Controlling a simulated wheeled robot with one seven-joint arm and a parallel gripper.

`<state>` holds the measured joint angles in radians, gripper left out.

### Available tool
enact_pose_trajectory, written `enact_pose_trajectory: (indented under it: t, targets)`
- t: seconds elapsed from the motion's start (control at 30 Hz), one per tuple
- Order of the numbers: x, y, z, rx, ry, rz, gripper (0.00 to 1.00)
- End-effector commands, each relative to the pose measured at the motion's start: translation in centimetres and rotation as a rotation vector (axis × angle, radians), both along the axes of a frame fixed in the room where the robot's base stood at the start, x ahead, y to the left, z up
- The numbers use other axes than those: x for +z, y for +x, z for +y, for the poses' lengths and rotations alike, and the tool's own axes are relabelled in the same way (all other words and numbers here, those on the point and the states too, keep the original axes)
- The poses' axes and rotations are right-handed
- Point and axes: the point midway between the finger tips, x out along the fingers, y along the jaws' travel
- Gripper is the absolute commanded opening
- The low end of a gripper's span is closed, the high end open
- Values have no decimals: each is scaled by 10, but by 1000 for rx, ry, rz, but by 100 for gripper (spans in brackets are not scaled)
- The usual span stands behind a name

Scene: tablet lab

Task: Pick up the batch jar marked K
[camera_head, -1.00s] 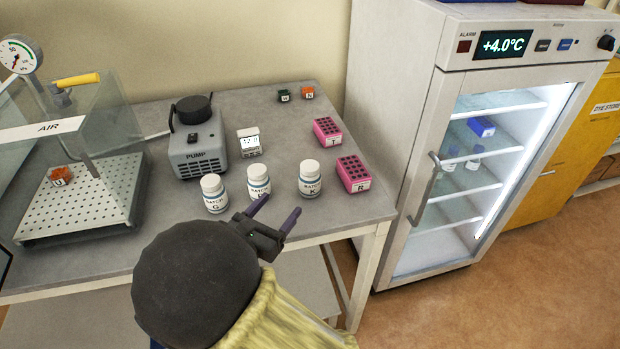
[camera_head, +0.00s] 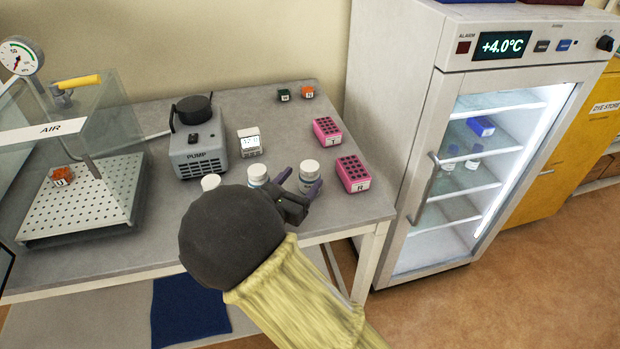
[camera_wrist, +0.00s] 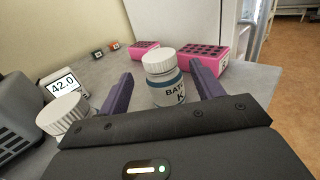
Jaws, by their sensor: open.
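The batch jar marked K (camera_wrist: 163,78) is white with a blue band and a ribbed white lid. It stands upright on the table between the two open fingers of my gripper (camera_wrist: 160,90) in the wrist view. In the head view the K jar (camera_head: 310,170) is partly hidden behind my gripper (camera_head: 298,182), whose fingers reach to either side of it. I see no firm contact between the fingers and the jar. A second jar (camera_head: 257,173) stands to its left, and the G jar (camera_head: 210,182) is further left; my arm hides most of both.
Pink rack R (camera_head: 353,174) stands close right of the K jar, with pink rack T (camera_head: 327,130) behind. A small display unit (camera_head: 249,142) and the pump (camera_head: 197,150) are behind and left. The fridge (camera_head: 410,130) stands right of the table (camera_head: 285,115).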

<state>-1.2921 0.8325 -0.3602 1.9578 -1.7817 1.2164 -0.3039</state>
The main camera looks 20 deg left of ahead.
Motion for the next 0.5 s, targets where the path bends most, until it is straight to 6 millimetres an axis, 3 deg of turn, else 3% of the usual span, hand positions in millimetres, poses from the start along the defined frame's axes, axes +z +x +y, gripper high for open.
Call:
enact_pose_trajectory:
  t: [0.3,0.5]
  targets:
    - [2,42,-10,-3,0,-1,66]
    - [1,47,-10,0,0,0,66]
